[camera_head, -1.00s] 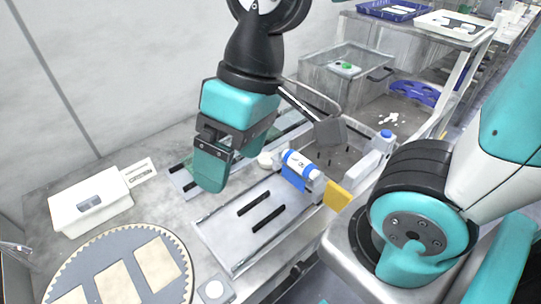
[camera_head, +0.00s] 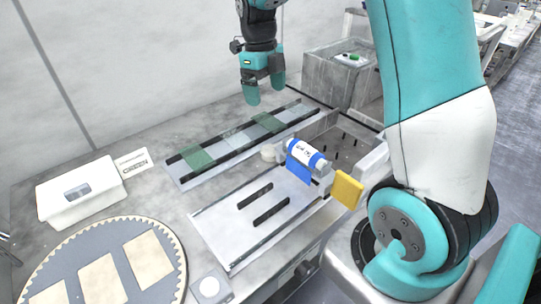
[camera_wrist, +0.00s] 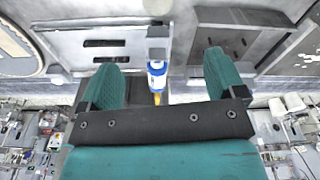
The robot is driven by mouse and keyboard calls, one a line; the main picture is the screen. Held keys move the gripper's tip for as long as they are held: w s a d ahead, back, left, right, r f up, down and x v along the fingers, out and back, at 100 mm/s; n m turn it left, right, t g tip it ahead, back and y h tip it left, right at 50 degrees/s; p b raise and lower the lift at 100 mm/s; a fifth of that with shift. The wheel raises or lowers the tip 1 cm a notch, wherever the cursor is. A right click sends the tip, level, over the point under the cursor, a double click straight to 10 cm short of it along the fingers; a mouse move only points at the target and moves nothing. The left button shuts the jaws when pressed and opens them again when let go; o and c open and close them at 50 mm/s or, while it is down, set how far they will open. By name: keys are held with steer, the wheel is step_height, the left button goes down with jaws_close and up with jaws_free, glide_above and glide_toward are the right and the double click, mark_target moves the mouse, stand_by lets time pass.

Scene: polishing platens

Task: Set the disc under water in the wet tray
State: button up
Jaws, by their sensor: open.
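My gripper (camera_head: 265,88) hangs open and empty over the back of the bench, fingers pointing down. The basin, with several dark pegs, may be the wet tray; no water surface is clear. A blue-and-white cylinder (camera_head: 306,153) lies at the basin's near side, also visible in the wrist view (camera_wrist: 157,72).
A toothed platen (camera_head: 170,292) with cream pads lies front left. A white box (camera_head: 82,203) stands behind it. A rail strip (camera_head: 232,141) with green plates, a slotted plate (camera_head: 225,225), a yellow block (camera_head: 348,190) and a grey tank (camera_head: 335,80) occupy the bench.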

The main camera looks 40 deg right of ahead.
steer(key=p, duration=0.2)
glide_above(270, 150)
step_height(270, 150, down, 12)
steer(key=shift+w+d+r, duration=0.1)
steer(key=shift+d+r, duration=0.05)
steer(key=shift+f+p, duration=0.7)
steer(key=shift+f, duration=1.95)
steer(key=c, duration=1.2)
steer(key=shift+o, duration=0.2)
steer(key=shift+r, duration=0.1)
